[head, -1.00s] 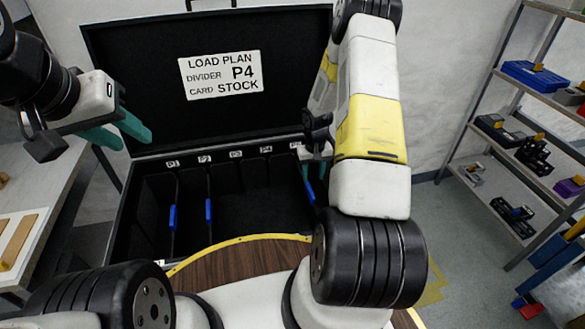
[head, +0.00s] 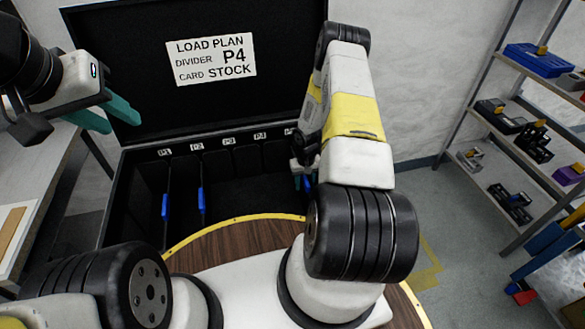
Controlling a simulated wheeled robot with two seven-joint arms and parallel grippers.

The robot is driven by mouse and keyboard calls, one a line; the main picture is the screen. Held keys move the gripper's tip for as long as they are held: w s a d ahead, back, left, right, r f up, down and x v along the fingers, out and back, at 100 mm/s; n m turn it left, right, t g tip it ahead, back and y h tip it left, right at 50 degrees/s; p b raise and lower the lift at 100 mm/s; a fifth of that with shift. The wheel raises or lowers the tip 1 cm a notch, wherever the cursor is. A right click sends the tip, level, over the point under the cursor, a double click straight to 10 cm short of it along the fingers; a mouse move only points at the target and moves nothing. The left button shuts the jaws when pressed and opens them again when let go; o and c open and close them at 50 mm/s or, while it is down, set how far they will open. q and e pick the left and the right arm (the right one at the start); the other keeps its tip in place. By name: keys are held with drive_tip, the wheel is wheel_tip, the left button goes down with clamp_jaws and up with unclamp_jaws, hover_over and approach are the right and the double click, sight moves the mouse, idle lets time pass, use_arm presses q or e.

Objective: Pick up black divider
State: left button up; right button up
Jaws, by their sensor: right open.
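An open black case (head: 240,205) stands ahead, with slots labelled P1 to P5. Thin black dividers with blue tabs stand upright in its left part: one at the far left (head: 165,206) and one beside it (head: 201,200). Another blue tab (head: 308,183) shows at the case's right end, near P5, mostly hidden by my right arm. My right gripper (head: 302,178) is open at that tab, pointing down; whether it touches the tab is hidden. My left gripper (head: 108,115), with teal fingers, is open and empty left of the case lid.
The lid sign (head: 212,58) reads load plan, divider P4, card stock. Shelves (head: 520,130) with boxes stand at right, a white bench (head: 30,200) at left.

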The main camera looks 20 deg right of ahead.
drive_tip(key=shift+c, duration=0.4)
clamp_jaws()
drive_tip(key=shift+r, duration=0.15)
